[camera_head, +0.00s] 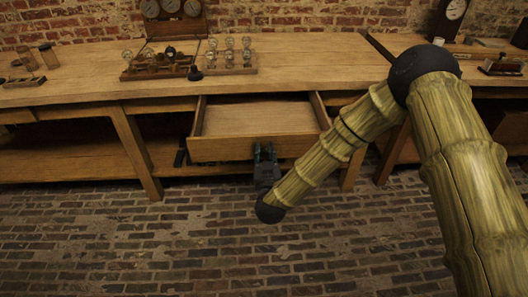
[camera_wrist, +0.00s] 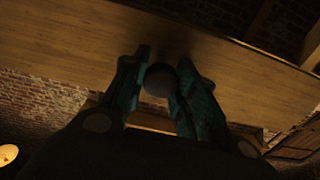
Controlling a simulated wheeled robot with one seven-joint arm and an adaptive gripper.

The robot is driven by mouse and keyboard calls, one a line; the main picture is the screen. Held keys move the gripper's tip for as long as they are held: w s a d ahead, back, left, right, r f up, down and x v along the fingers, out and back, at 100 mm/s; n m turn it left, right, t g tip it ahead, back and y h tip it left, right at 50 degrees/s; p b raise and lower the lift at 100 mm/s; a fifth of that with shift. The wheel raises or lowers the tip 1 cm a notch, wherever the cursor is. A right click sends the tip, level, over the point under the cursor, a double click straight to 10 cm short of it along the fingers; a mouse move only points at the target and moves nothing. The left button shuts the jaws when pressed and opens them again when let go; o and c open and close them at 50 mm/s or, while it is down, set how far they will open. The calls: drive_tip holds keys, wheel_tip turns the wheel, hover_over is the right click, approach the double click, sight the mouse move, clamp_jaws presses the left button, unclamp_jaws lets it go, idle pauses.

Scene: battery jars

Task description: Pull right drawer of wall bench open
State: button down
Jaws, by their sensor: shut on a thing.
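The wall bench (camera_head: 80,90) is a long wooden bench against the brick wall. Its right drawer (camera_head: 215,151) stands pulled out from under the bench top, and its bare wooden inside shows from above. My gripper (camera_head: 264,153) is at the middle of the drawer's front face. In the wrist view my gripper's two green fingers (camera_wrist: 160,85) are shut on a dark round knob (camera_wrist: 160,80), with the drawer front (camera_wrist: 75,55) right behind it. In the head view the knob is hidden by the fingers.
A bench leg (camera_head: 136,155) stands left of the drawer. The brick floor (camera_head: 200,240) in front is clear.

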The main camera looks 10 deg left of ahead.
drive_tip(key=shift+w+d, duration=0.1)
drive_tip(key=c, duration=1.1)
unclamp_jaws()
drive_tip(key=v, duration=1.2)
